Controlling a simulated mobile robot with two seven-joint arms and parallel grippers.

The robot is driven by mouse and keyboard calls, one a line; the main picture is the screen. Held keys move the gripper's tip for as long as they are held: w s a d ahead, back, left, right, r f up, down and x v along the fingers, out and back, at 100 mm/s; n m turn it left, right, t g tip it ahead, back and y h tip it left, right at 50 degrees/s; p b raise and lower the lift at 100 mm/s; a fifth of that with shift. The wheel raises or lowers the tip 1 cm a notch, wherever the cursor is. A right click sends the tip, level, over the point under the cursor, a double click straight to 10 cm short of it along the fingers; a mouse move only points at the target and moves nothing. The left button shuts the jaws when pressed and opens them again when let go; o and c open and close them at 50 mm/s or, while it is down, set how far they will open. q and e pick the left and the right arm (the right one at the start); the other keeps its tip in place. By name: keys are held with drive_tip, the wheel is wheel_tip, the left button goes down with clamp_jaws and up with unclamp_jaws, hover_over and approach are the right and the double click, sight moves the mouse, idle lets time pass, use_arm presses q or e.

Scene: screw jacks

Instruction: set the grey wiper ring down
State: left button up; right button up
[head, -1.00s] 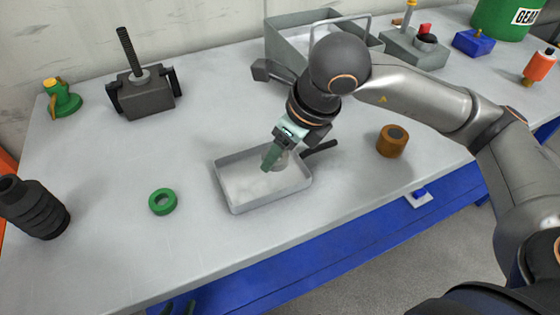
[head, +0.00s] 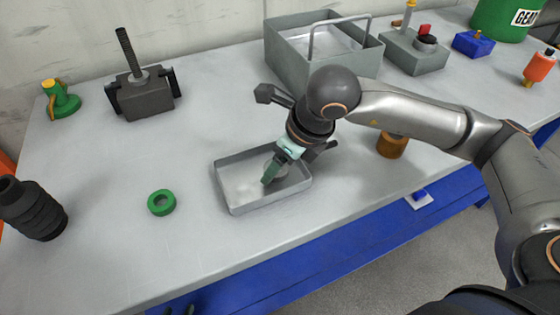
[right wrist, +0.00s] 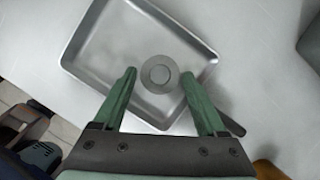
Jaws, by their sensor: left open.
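The grey wiper ring (right wrist: 146,76) is a round grey piece with a disc-like centre, seen from above in the right wrist view. My right gripper (right wrist: 159,75) has its two green fingers on either side of the ring, the tips against its edges. In the head view this gripper (head: 269,178) points down inside the shallow grey metal tray (head: 228,205), and the ring (head: 281,181) is partly hidden behind the fingers. I cannot tell whether the ring touches the tray floor.
A green ring (head: 161,203) lies left of the tray. A dark screw jack (head: 146,98) stands at the back left, a black bellows (head: 34,209) at the left edge. A brown cylinder (head: 391,146) is to the right. A large grey bin (head: 290,66) stands behind my arm.

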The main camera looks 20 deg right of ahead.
drive_tip(key=shift+r, duration=0.45)
drive_tip(key=p+v, duration=0.1)
drive_tip(key=v, duration=1)
drive_tip(key=shift+s+r+p, duration=0.15)
drive_tip(key=shift+p, duration=0.2)
drive_tip(key=shift+d, duration=0.1)
